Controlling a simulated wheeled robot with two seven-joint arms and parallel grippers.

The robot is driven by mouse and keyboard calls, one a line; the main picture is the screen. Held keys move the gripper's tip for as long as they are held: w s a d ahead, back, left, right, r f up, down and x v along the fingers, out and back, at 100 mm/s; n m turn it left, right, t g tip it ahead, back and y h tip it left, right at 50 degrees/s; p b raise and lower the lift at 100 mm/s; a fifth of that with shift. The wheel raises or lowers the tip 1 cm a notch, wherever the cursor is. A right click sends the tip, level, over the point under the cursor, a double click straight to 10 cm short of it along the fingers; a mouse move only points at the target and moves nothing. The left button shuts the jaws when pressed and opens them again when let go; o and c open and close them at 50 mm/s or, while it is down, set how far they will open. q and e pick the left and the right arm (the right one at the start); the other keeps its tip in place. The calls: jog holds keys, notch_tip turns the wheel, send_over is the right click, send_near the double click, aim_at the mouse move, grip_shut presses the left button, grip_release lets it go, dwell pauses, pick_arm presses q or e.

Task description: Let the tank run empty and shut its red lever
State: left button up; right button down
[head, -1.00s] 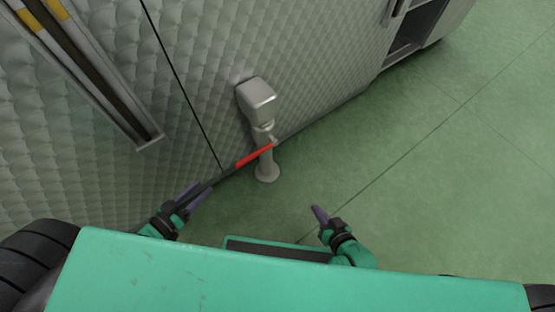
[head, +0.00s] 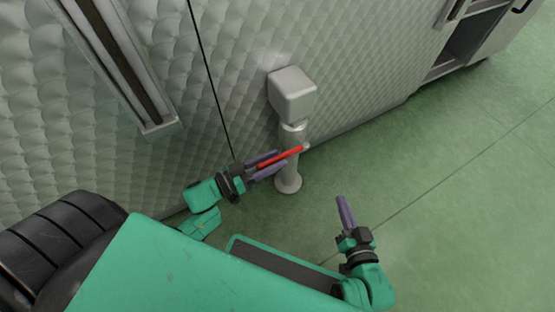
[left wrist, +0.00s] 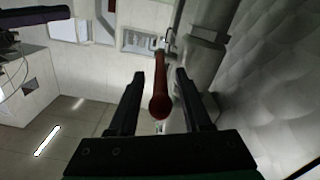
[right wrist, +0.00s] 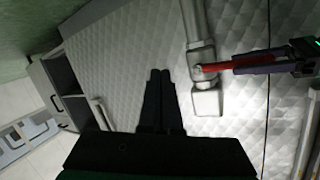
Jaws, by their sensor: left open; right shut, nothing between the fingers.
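The red lever (head: 280,158) sticks out to the left from a grey valve pipe (head: 289,165). It lies crosswise to the pipe, also in the right wrist view (right wrist: 222,67). The tank (head: 235,55) has a pale quilted wall with a long framed slot (head: 110,50), dark brown inside. No liquid level can be told. My left gripper (head: 281,163) is open, its fingers on either side of the lever. In the left wrist view the lever's rounded end (left wrist: 159,104) sits between the fingers, apart from both. My right gripper (head: 341,200) is shut and empty, low to the right of the pipe.
A grey box-shaped head (head: 293,92) tops the pipe against the wall. A cabinet with an open shelf (head: 472,45) stands at the upper right. The green floor (head: 450,190) on the right is clear.

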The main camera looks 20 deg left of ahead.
pick_arm(q)
jog(key=shift+x, duration=0.8)
grip_shut()
pick_arm(e)
jog(key=shift+t, duration=0.8)
jog(key=w+r, duration=0.2)
jog(key=r, duration=0.1)
jog(key=w+r, duration=0.1)
jog(key=shift+w+d+r, duration=0.1)
jog(key=shift+w+r, duration=0.15)
jog(key=shift+r, duration=0.1)
